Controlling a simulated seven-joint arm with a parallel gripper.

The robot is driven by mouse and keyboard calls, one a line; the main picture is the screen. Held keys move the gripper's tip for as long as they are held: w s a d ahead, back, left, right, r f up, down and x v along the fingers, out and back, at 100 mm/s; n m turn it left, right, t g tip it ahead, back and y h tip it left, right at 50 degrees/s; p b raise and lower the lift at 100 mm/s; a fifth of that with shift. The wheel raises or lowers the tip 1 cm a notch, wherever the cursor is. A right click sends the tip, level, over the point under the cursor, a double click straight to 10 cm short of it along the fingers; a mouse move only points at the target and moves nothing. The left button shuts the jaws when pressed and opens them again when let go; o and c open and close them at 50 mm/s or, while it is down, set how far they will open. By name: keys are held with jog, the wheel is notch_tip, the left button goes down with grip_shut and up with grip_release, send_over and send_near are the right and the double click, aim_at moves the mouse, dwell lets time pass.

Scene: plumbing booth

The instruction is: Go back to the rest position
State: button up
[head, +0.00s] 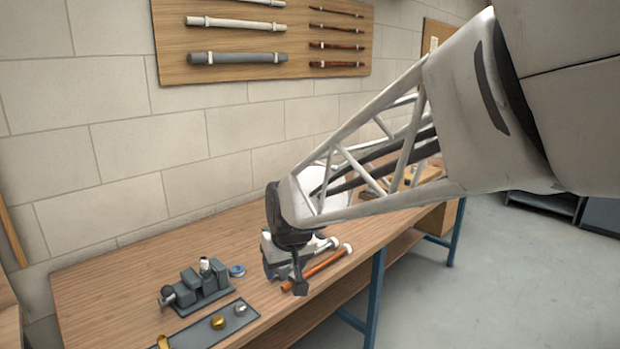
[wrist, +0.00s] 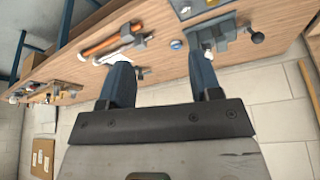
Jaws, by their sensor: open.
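My gripper (head: 292,268) hangs at the end of my arm over the front part of the wooden workbench (head: 110,283), just right of the vise. In the wrist view its two dark blue-grey fingers (wrist: 160,66) stand wide apart with nothing between them. The gripper is open and empty. The pipe also shows in the wrist view (wrist: 98,47). I cannot tell the exact height of the gripper above the bench.
A grey vise (head: 200,290) with a light piece upright in it stands left of my gripper. A blue ring (head: 237,270) lies beside it. A dark tray (head: 190,337) holds brass and silver fittings at the front edge. A pipe board (head: 170,42) hangs on the wall.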

jog(key=s+d+m+g+h, duration=0.1)
jog(key=s+d+m, duration=0.4)
jog(key=s+d, duration=1.9)
jog(key=shift+s+h, duration=0.2)
jog(key=shift+h, duration=0.4)
